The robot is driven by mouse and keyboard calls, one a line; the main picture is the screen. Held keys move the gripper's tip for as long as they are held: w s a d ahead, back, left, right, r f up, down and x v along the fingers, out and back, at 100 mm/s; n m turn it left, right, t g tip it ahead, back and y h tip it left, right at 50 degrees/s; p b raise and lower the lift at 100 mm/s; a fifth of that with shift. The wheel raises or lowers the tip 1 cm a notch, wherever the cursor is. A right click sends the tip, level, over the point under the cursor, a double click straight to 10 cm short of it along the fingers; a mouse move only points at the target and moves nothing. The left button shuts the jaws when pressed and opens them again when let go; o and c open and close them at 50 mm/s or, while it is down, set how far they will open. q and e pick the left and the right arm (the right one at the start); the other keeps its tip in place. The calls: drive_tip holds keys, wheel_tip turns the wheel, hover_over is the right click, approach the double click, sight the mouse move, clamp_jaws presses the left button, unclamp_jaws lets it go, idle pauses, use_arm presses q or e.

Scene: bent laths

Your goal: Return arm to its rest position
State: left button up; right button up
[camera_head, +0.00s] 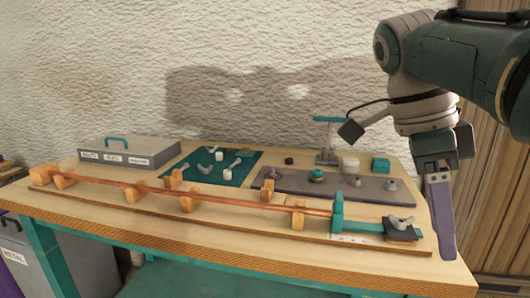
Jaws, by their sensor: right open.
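My right arm comes in from the upper right, and its gripper (442,222) hangs with the fingers pointing down at the right end of the workbench (300,262). The gripper is open, and I see nothing held in it. One long finger shows clearly; the other is mostly hidden. A long reddish-brown lath (235,200) runs along the bench among several orange blocks (188,203). Its right end meets a teal clamp (337,211), with a grey wing nut (400,223) to the right of it. The finger is just right of this wing nut. My left gripper is out of view.
A grey labelled box (130,152) with a teal handle stands at the back left. A teal mat (240,174) holds small parts. A grey plate (290,184) carries several knobs, near a teal-topped stand (327,140). A metal bin (45,255) stands lower left. A wall is behind.

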drive_tip(key=s+d+f+n+t+y+p, duration=0.1)
drive_tip(key=s+d+f+n+t+p, duration=0.15)
drive_tip(key=s+f+n+p, duration=0.5)
drive_tip(key=s+a+r+n+t+y+p, duration=0.1)
drive_tip(key=s+a+r+n+p, duration=0.2)
drive_tip(key=s+r+n, duration=0.4)
drive_tip(key=s+a+r+n+t+y+p, duration=0.2)
drive_tip(key=s+r+n+p, duration=0.25)
drive_tip(key=s+n, duration=0.5)
wheel_tip(320, 180, up, 39)
drive_tip(key=p, duration=3.7)
drive_tip(key=shift+w+n, duration=0.4)
drive_tip(key=shift+a+f, duration=0.1)
